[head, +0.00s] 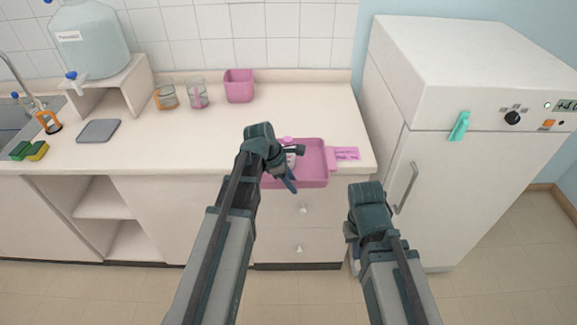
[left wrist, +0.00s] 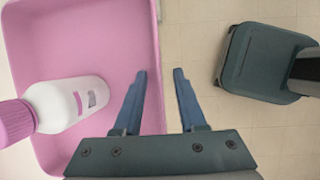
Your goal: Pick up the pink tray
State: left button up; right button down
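The pink tray (head: 317,158) lies at the front edge of the counter, its front part appearing to reach past the edge. It fills the left of the left wrist view (left wrist: 95,25). A white bottle with a pink cap (left wrist: 68,104) lies in it. My left gripper (head: 291,183) is over the tray's front side. In the left wrist view, its two blue fingers (left wrist: 160,88) are apart, with the tray's near wall between them in the picture; no contact shows. My right gripper (head: 366,210) is right of the tray, before the drawers; its fingers are hidden.
A pink label (head: 346,153) lies beside the tray. A pink bin (head: 239,86), two glass beakers (head: 198,93) and a large water container (head: 89,42) stand further back. A white cabinet (head: 450,180) stands to the right.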

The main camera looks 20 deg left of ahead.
pick_arm(q)
grip_shut()
dwell(1.2)
